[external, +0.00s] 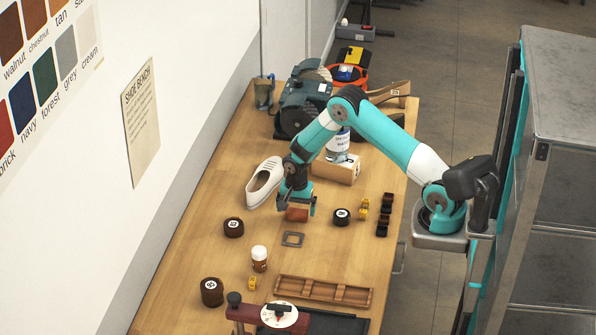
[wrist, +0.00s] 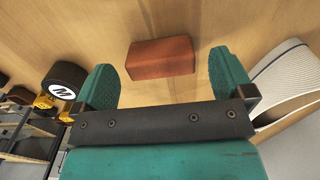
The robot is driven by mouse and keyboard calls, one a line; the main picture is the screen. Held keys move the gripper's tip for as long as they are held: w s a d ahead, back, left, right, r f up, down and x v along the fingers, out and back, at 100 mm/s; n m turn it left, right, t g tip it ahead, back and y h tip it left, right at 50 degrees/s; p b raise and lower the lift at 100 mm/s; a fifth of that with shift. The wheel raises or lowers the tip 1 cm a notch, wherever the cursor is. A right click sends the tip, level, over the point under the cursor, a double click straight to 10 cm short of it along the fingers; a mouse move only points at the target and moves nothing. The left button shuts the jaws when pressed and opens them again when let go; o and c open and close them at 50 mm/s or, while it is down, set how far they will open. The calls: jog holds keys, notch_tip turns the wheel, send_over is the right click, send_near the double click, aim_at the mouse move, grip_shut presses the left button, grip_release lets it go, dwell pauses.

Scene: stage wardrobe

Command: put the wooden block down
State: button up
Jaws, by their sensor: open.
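The wooden block, a small reddish-brown brick, shows below my gripper in the external view (external: 297,215) and at the upper middle of the wrist view (wrist: 160,58). It appears to lie flat on the wooden bench (external: 190,277). My gripper (external: 298,206) is open, pointing down over the block. In the wrist view, the two teal fingers of my gripper (wrist: 167,75) stand on either side of the block, with a gap on each side. The block's underside is hidden.
A white shoe (external: 264,183) stands close left of my gripper. A dark tin (external: 342,216) and small yellow pieces (external: 363,208) are to the right. A grey square frame (external: 293,239) lies just in front. A wooden tray (external: 323,291) lies nearer; bench around the frame is clear.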

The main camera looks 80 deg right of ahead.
aim_at(297, 209)
notch_tip(297, 209, up, 9)
jog(key=b, duration=0.2)
jog(key=s+a+r+n+y, duration=0.1)
jog(key=s+a+r+n, duration=0.3)
jog(key=a+r+n, duration=0.65)
jog(key=s+a+r+n+y, duration=0.1)
jog(key=s+a+r+n, duration=0.3)
jog(key=s+a+n, duration=0.3)
jog(key=s+a+r+n+y, duration=0.2)
jog(key=s+a+r+n, duration=0.2)
jog(key=s+a, duration=1)
jog(key=s+n, duration=0.3)
jog(key=shift+a+n, duration=0.35)
